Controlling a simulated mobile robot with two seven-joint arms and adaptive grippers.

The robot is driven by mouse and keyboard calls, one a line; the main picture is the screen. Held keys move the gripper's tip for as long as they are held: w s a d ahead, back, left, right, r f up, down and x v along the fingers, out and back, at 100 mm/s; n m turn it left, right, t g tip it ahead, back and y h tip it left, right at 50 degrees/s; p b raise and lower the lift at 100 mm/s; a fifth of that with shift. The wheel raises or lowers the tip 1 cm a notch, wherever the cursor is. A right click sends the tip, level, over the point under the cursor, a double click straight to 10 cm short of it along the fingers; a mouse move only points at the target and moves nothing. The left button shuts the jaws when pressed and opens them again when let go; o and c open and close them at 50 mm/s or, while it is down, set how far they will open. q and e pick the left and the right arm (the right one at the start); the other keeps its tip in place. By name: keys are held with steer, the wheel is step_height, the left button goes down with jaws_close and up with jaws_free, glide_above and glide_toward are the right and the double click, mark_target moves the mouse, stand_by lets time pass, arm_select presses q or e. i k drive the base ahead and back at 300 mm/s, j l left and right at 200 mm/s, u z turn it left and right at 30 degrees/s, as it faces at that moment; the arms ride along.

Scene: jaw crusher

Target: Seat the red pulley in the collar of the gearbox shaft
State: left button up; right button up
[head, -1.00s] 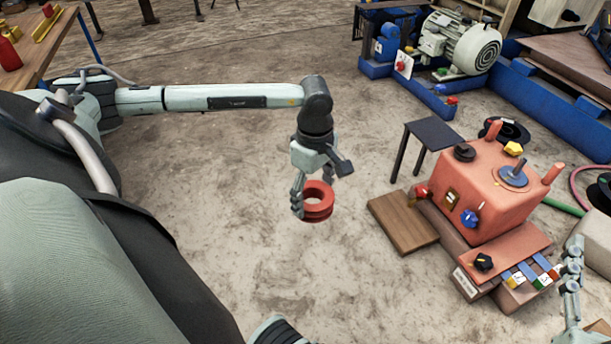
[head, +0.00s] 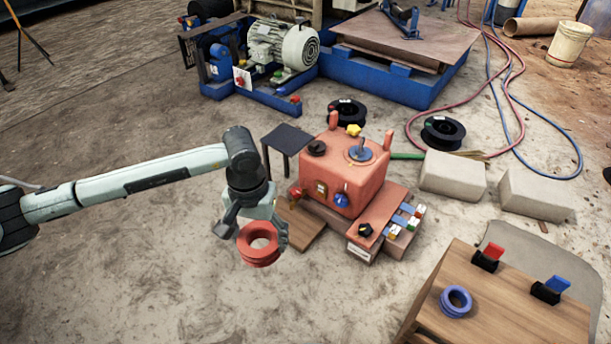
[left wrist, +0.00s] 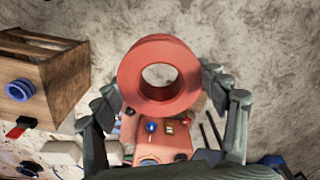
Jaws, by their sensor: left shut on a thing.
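My left gripper (head: 256,230) is shut on the red pulley (head: 261,260), a grooved ring with an open centre. It holds the pulley in the air, in front of and left of the gearbox. In the left wrist view the pulley (left wrist: 183,98) sits between the two fingers, its hole facing the camera. The salmon-red gearbox (head: 350,185) stands on a wooden base. On its top is an upright shaft (head: 361,148) with a blue-grey disc around it; I cannot make out the collar clearly. My right gripper is not in view.
Two posts, a yellow knob (head: 353,130) and a black knob (head: 316,148) rise from the gearbox top. A dark small table (head: 286,138) stands behind left. A wooden crate (head: 500,305) at lower right bears a blue pulley (head: 455,303). Concrete blocks (head: 453,175) lie to the right.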

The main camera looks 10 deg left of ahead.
mark_target(361, 151)
steer(key=z, duration=0.5)
steer(key=j+z, duration=0.15)
steer(key=z, duration=0.35)
steer(key=j+z, duration=0.1)
steer(key=z, duration=0.35)
steer(key=j+z, duration=0.65)
steer(key=k+j+z, duration=0.25)
steer(key=j, duration=0.15)
steer(key=j+z, duration=0.25)
steer(key=j, duration=0.15)
steer(key=k+j+z, duration=0.25)
steer(key=k+j, duration=0.25)
steer(key=j, duration=0.2)
steer(key=k+j, duration=0.25)
steer(key=j, duration=0.2)
steer(key=k+j, duration=0.25)
steer(key=j, duration=0.15)
steer(key=j+z, duration=0.05)
